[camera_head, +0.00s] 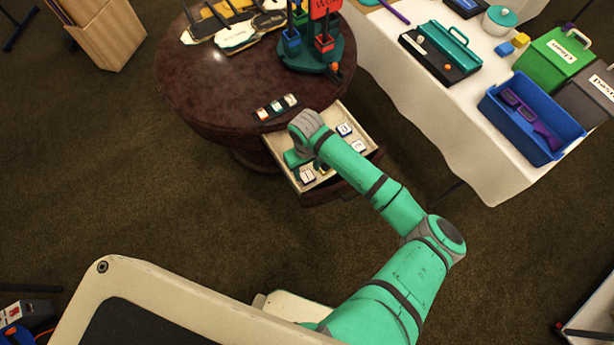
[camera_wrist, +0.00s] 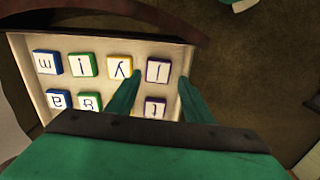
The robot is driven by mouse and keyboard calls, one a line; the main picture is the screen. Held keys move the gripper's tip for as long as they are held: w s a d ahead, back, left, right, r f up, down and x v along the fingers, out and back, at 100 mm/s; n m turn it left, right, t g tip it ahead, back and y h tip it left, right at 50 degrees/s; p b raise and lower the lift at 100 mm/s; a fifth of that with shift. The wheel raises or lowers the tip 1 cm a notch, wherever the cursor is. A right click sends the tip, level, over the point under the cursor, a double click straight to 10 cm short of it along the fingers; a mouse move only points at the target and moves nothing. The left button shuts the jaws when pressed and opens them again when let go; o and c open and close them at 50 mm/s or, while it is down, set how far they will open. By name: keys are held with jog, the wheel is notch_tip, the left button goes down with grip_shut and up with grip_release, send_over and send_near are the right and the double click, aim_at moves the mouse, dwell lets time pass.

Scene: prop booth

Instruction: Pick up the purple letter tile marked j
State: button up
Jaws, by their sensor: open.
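In the wrist view, a purple-edged tile (camera_wrist: 157,70) with a white face lies in the open drawer (camera_wrist: 20,70). Its mark is a thin hooked stroke that could be a j, seen turned around. My gripper (camera_wrist: 160,80) is open, its two green fingers on either side of this tile in the picture. I cannot tell how far above it the tips are. A second purple tile (camera_wrist: 155,107), which looks like a t, lies just below it, between the fingers. In the head view, my gripper (camera_head: 294,158) hangs over the drawer (camera_head: 274,148), and my wrist hides part of the inside.
The drawer also holds a yellow tile (camera_wrist: 119,67) close beside the left finger, a green tile (camera_wrist: 83,65) and a blue tile (camera_wrist: 47,63). Drawer walls surround them. The round dark table (camera_head: 200,90) stands behind, and a white-clothed table (camera_head: 440,115) stands at right.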

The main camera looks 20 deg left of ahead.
aim_at(308, 177)
notch_tip(308, 177, down, 5)
jog(key=shift+w+d+r, duration=0.1)
jog(key=shift+d, duration=0.05)
jog(key=shift+c, duration=0.6)
jog(key=c, duration=0.7)
